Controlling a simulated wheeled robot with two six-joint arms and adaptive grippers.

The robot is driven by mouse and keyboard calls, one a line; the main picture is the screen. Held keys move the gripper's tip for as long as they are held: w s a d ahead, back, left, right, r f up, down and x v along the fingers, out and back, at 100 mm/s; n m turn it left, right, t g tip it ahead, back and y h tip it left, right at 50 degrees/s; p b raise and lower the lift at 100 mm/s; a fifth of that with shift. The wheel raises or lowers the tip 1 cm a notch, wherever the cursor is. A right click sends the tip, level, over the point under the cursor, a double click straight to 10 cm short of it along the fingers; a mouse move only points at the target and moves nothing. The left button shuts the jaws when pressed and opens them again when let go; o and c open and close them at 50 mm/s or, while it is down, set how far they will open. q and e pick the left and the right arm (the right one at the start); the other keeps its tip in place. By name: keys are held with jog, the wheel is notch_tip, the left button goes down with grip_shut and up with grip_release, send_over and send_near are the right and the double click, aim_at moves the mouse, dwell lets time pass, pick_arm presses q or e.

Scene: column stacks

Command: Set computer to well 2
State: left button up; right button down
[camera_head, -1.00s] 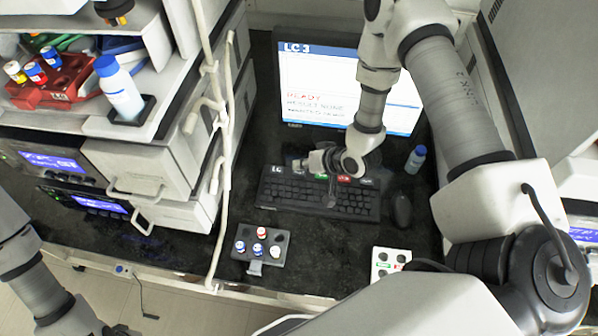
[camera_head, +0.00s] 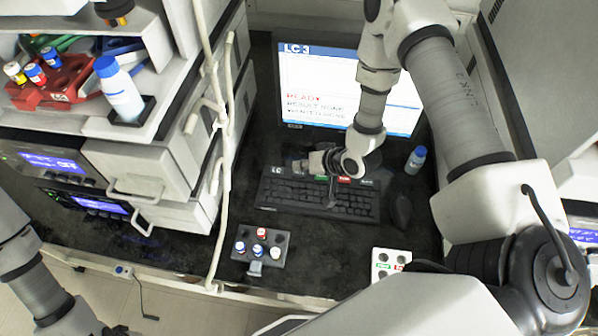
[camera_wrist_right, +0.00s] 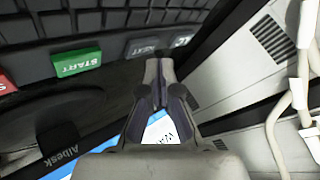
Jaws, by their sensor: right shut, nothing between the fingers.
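The computer's monitor (camera_head: 335,75) stands at the back, its screen reading LC 3, READY and RESULT NONE, with a smaller line below. The black keyboard (camera_head: 315,198) lies in front of it. Along its far edge are a green START key (camera_wrist_right: 78,62), a red key (camera_wrist_right: 5,84) and a dark NEXT key (camera_wrist_right: 145,46). My right gripper (camera_head: 301,165) is over the keyboard's far edge, left of the green key in the head view. Its fingers (camera_wrist_right: 163,68) are shut and empty, close to the NEXT key; contact cannot be told. My left gripper (camera_head: 122,331) barely shows at the bottom edge.
A dark mouse (camera_head: 402,210) and a blue-capped bottle (camera_head: 415,160) are right of the keyboard. A vial rack (camera_head: 240,254) stands in front of it, beside a white button box (camera_head: 390,263). Instrument stacks (camera_head: 140,168) and pale tubing (camera_head: 226,170) border the left.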

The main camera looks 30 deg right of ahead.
aim_at(301, 174)
jog(key=shift+f+b, duration=0.35)
jog(key=shift+f, duration=0.05)
jog(key=shift+f+b, duration=0.4)
jog(key=shift+f, duration=0.05)
dwell(0.4)
jog(key=shift+r, duration=0.15)
jog(key=shift+r+p, duration=0.65)
jog(key=shift+r, duration=0.1)
notch_tip(301, 174, up, 5)
jog(key=p, duration=0.4)
dwell(0.4)
jog(key=shift+f, duration=0.1)
dwell(2.3)
